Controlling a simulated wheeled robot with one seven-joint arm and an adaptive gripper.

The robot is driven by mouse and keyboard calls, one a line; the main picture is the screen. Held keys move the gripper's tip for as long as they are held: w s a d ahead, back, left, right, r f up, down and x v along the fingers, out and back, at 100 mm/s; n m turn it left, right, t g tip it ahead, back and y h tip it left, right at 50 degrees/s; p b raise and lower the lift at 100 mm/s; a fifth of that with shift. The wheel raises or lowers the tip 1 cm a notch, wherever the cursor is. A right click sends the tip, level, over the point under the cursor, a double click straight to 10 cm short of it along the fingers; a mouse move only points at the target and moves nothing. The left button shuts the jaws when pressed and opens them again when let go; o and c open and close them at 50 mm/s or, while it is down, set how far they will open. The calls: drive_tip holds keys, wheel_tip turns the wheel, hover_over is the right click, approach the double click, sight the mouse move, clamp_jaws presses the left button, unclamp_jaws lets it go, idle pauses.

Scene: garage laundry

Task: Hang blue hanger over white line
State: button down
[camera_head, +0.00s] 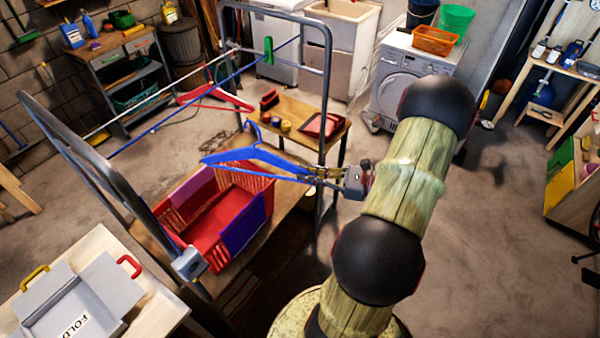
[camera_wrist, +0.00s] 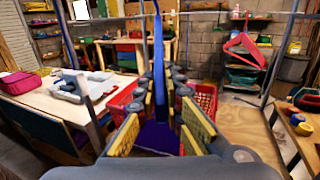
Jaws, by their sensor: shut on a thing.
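My gripper (camera_head: 316,174) is shut on a lower corner of the blue hanger (camera_head: 255,157). The hanger is held out to the left, above the red basket, with its hook up. In the wrist view the blue hanger (camera_wrist: 159,75) shows edge-on between the yellow finger pads. The white line (camera_head: 130,110) runs across the metal rack, beyond a parallel blue line (camera_head: 190,107). In the head view the hanger appears below and right of both lines, apart from the white line.
The rack's grey end frames (camera_head: 327,75) stand on both sides. A green clip (camera_head: 268,50) sits on the blue line. A red basket (camera_head: 172,212) with red and purple cloth is below. A small wooden table (camera_head: 290,108) with tapes is behind.

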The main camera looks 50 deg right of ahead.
drive_tip(key=v, duration=0.8)
drive_tip(key=shift+p, duration=0.3)
drive_tip(key=shift+s, duration=0.15)
idle(0.4)
